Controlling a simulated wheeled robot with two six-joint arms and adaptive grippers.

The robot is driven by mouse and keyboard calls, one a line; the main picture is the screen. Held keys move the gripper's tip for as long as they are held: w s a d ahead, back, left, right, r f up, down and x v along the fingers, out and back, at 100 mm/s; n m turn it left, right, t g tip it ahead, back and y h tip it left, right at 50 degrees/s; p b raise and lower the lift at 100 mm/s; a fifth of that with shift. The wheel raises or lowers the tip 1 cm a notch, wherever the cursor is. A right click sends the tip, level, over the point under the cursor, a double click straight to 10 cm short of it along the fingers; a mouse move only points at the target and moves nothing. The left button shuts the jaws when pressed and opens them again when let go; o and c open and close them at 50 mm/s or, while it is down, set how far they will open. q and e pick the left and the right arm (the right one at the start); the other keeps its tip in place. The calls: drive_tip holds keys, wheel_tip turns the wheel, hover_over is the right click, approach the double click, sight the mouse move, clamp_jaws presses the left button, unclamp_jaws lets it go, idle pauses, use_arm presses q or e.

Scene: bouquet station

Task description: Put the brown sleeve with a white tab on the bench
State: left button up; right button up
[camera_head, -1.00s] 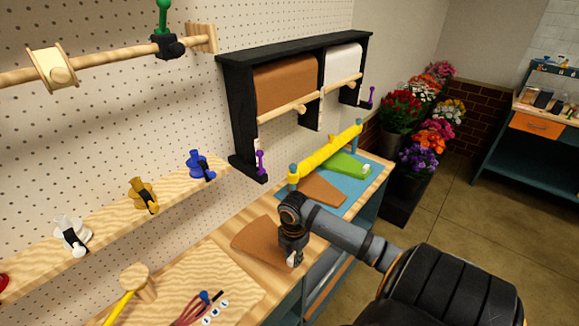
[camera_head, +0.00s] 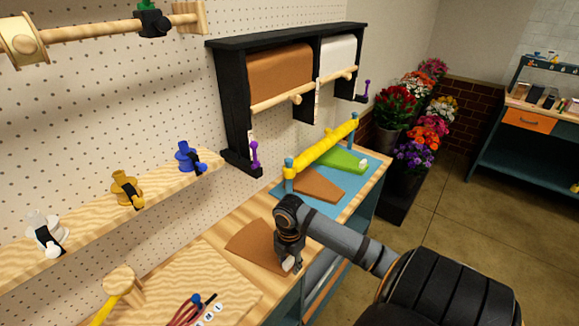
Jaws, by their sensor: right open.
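A brown sleeve (camera_head: 255,245) lies flat on the wooden bench (camera_head: 218,236), in front of the blue mat. My right gripper (camera_head: 290,264) is open, pointing down at the sleeve's right end, and hides part of it. A small pale patch shows at the fingertips; I cannot tell if it is the sleeve's white tab. Another brown sleeve (camera_head: 318,184) lies on the blue mat (camera_head: 329,209); no white tab shows on it. My left gripper is not in view.
A yellow roll bar (camera_head: 325,145) on blue posts spans the mat. A mallet (camera_head: 120,283) and a wooden board (camera_head: 205,280) are at the front left. A black paper-roll rack (camera_head: 231,110) hangs above.

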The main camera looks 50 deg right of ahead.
drive_tip(key=shift+r, duration=0.2)
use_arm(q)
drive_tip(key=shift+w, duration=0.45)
use_arm(e)
wheel_tip(320, 180, up, 12)
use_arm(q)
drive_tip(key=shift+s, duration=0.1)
